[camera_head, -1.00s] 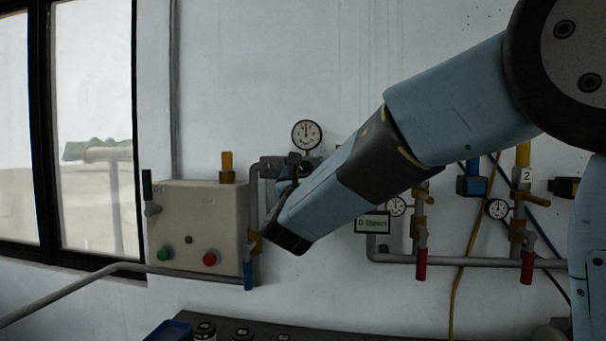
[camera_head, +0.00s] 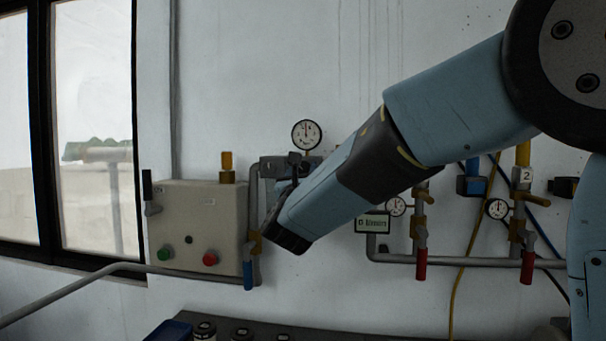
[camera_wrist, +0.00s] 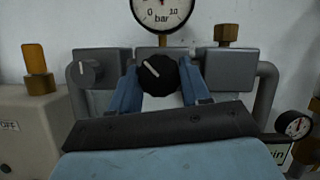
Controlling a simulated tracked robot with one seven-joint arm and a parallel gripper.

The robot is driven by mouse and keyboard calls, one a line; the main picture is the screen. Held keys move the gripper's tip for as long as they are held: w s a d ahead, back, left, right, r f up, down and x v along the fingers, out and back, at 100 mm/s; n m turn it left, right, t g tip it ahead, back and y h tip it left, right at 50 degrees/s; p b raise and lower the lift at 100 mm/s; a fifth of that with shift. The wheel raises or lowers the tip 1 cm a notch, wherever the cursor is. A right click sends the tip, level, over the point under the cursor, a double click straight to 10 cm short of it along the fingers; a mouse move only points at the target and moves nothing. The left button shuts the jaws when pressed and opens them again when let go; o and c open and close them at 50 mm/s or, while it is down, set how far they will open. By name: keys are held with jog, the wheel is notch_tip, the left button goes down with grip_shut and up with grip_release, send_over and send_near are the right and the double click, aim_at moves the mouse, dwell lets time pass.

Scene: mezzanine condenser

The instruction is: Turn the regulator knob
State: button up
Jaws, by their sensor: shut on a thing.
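The regulator knob (camera_wrist: 158,75) is black and round with a white pointer line, in the middle of the wrist view under a round gauge (camera_wrist: 163,10) marked in bar. The pointer line is tilted toward the upper left. My gripper (camera_wrist: 160,86) has its two blue fingers on either side of the knob and is shut on it. In the head view the gauge (camera_head: 306,134) shows above my wrist, its needle near upright. My forearm hides most of the knob and the fingers there.
A beige control box (camera_head: 197,228) with green and red buttons stands left of my gripper. A smaller grey dial (camera_wrist: 86,72) sits left of the knob. Pipes with red-handled valves (camera_head: 421,264) run along the wall at right. A blue tray (camera_head: 168,331) lies below.

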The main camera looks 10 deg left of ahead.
jog(key=shift+m, duration=0.5)
jog(key=o, duration=1)
jog(key=shift+o, duration=0.2)
jog(key=v, duration=1.3)
jog(key=shift+s+f, duration=0.25)
jog(key=shift+s, duration=0.1)
